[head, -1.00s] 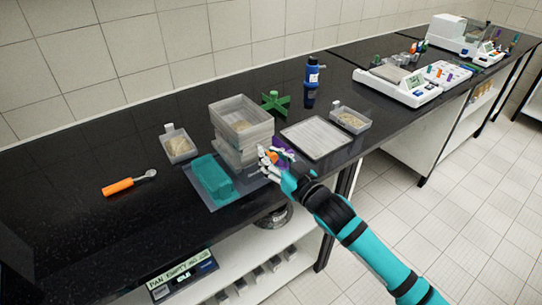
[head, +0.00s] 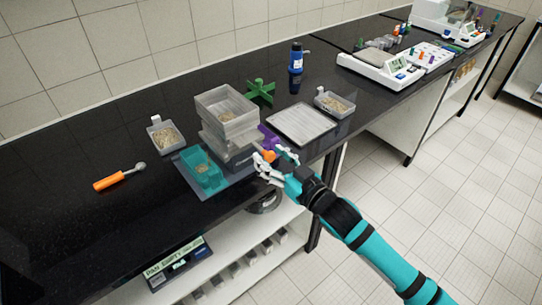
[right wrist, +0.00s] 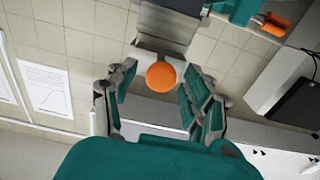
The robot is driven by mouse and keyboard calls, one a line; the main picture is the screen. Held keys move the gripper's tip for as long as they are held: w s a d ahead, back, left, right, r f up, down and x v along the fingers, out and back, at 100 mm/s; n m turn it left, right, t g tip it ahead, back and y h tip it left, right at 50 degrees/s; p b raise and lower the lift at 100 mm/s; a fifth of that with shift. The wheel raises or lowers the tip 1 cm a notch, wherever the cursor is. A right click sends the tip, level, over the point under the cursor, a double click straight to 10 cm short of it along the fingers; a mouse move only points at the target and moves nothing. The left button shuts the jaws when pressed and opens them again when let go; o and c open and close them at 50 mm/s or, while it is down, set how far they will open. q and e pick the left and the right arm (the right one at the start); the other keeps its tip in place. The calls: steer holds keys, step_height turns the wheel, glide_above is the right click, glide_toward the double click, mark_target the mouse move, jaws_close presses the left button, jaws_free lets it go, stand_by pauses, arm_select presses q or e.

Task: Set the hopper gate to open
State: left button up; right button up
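The shaker has a stack of clear grey trays (head: 228,112) on a dark base. A teal box (head: 200,180) with some grain in it stands at the stack's front left. A purple part (head: 269,136) and an orange round knob (head: 268,155) are at its right side. My right gripper (head: 272,165) is at the knob. In the right wrist view, the orange knob (right wrist: 161,75) lies between the spread fingers of my right gripper (right wrist: 160,98), with gaps on both sides. I cannot tell which part is the hopper gate or its setting. My left gripper is not in view.
A grain tray (head: 165,136) and an orange-handled scoop (head: 120,177) lie left. A green cross-shaped part (head: 260,90), a blue bottle (head: 296,57), a flat pale tray (head: 302,124) and another grain tray (head: 335,104) are behind and right. Balances (head: 380,68) stand farther right.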

steer(key=shift+w+a+f, duration=0.1)
steer(key=shift+w+a, duration=0.05)
steer(key=v, duration=1.2)
steer(key=w+d+f+m+g+h, duration=0.1)
steer(key=d+f+h, duration=0.25)
steer(key=f, duration=0.65)
steer(key=w+d+f+m+g+h, duration=0.15)
steer(key=d+f, duration=0.35)
steer(key=f, duration=0.5)
steer(key=s+d+f+m+g+h, duration=0.1)
steer(key=s+d+f+h, duration=0.15)
steer(key=f, duration=0.55)
steer(key=s+d+f+m+g+h, duration=0.1)
steer(key=s+d+f, duration=0.25)
steer(key=f, duration=0.55)
steer(key=s+d+f+g+h, duration=0.15)
steer(key=s+f+g, duration=0.25)
steer(key=s+f, duration=0.95)
steer(key=s+a+f+g, duration=0.1)
steer(key=s+f, duration=0.3)
steer(key=s, duration=0.7)
steer(key=s+a+f+g, duration=0.1)
steer(key=s+f+g, duration=0.3)
steer(key=s, duration=0.7)
steer(key=shift+s+a+f+h, duration=0.25)
steer(key=shift+a+h, duration=0.05)
